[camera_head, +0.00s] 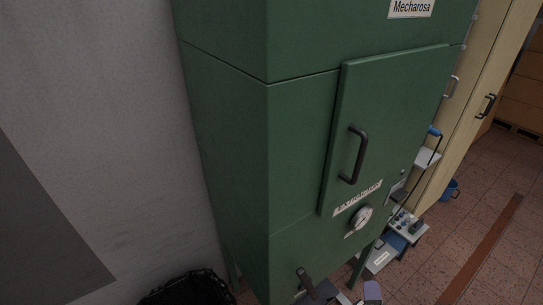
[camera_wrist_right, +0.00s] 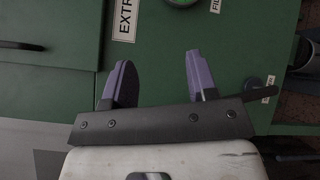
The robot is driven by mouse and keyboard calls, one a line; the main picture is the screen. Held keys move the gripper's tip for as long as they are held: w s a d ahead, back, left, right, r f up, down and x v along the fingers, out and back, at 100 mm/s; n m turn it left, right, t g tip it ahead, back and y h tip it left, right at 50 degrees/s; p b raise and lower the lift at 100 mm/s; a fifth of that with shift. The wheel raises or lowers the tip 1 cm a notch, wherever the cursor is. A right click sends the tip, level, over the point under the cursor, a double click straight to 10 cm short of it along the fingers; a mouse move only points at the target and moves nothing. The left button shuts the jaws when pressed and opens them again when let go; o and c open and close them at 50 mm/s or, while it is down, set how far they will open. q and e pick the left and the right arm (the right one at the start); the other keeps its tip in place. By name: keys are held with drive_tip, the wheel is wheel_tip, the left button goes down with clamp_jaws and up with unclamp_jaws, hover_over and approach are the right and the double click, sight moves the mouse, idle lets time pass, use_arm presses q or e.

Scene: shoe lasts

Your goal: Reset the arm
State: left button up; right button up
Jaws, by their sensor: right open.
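My right gripper (camera_wrist_right: 157,62) is open in the right wrist view, its two purple fingers apart with nothing between them. Behind the fingers is the plain green front of a machine. In the head view, purple and grey parts of my right gripper (camera_head: 358,295) show at the bottom edge, low in front of the green machine (camera_head: 225,110), and are partly cut off. I cannot tell from these views how far the fingers are from the machine. My left gripper is not in view.
The machine has a door with a dark handle (camera_head: 353,155), a round gauge (camera_head: 361,217) and a lever (camera_head: 306,281). A control box (camera_head: 408,227) stands to its right, by a cream cabinet (camera_head: 478,90). A blue bucket (camera_head: 450,190) sits on the tiled floor.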

drive_tip(key=s+a+f+m+g+y, duration=0.1)
drive_tip(key=s+f+m+g, duration=0.2)
drive_tip(key=s+m+g, duration=0.45)
drive_tip(key=s+a+f+m+g+y, duration=0.1)
drive_tip(key=s+a+f+m+g, duration=0.3)
drive_tip(key=s, duration=0.7)
drive_tip(key=s+d+f+m+g+y, duration=0.1)
drive_tip(key=s+f+m+g, duration=0.15)
drive_tip(key=s+m, duration=0.55)
use_arm(q)
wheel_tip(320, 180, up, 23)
drive_tip(key=p, duration=2.3)
use_arm(e)
wheel_tip(320, 180, up, 24)
drive_tip(key=n, duration=0.1)
drive_tip(key=shift+s, duration=0.35)
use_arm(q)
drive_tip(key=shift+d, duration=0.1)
use_arm(e)
drive_tip(key=shift+f, duration=0.1)
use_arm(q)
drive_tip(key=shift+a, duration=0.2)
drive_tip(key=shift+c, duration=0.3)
use_arm(e)
drive_tip(key=shift+c, duration=0.3)
